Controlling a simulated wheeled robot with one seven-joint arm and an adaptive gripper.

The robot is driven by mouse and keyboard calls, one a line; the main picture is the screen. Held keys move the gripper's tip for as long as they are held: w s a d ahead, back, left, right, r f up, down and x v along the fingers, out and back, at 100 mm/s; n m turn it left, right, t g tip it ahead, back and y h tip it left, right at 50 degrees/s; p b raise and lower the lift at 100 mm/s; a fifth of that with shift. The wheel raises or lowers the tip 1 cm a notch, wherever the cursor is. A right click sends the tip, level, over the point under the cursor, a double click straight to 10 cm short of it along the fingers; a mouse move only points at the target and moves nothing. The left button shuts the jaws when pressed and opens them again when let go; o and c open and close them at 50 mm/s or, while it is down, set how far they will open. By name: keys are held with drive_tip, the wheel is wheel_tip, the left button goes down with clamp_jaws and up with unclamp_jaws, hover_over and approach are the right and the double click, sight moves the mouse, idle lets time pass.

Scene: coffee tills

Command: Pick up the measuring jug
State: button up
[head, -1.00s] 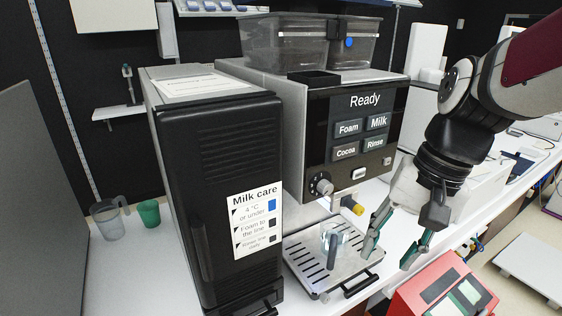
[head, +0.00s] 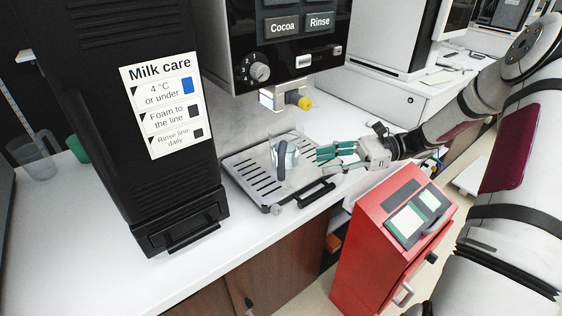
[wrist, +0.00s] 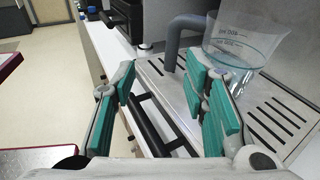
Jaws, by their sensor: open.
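The clear measuring jug (head: 291,151), with a grey handle, stands upright on the slotted drip tray (head: 262,190) under the coffee machine's spout. My gripper (head: 322,160) is open and empty, just right of the jug in the head view. In the wrist view the green-padded fingers (wrist: 160,72) are spread, with the handle ahead of and between their tips. The gap between the fingertips and the handle is hard to judge.
A black bar handle (head: 308,194) sticks out from the tray's front. The milk cooler (head: 165,190) stands left, a red box with screens (head: 385,235) front right. Another clear jug (head: 35,160) and a green cup (head: 78,149) stand far left. The spout (head: 299,100) overhangs the jug.

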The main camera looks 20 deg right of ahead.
drive_tip(key=shift+w+d+f+m+t+y+b, duration=0.2)
drive_tip(key=shift+w+d+f+m+t+y, duration=0.15)
drive_tip(key=shift+d+f, duration=0.25)
drive_tip(key=shift+w+d+f+m+t+y+b, duration=0.2)
drive_tip(key=shift+d+f+m+t+y, duration=0.15)
drive_tip(key=shift+d+f+m, duration=0.15)
approach(282, 182)
drive_tip(key=w+a+r, duration=0.1)
drive_tip(key=a+r, duration=0.1)
drive_tip(key=w+a+r, duration=0.1)
drive_tip(key=a+r, duration=0.1)
drive_tip(key=shift+w, duration=0.4)
drive_tip(key=shift+s+x, duration=0.15)
drive_tip(key=shift+x, duration=1.2)
drive_tip(key=shift+s+x, duration=0.15)
drive_tip(key=shift+x, duration=1.25)
drive_tip(key=shift+a, duration=0.1)
clamp_jaws()
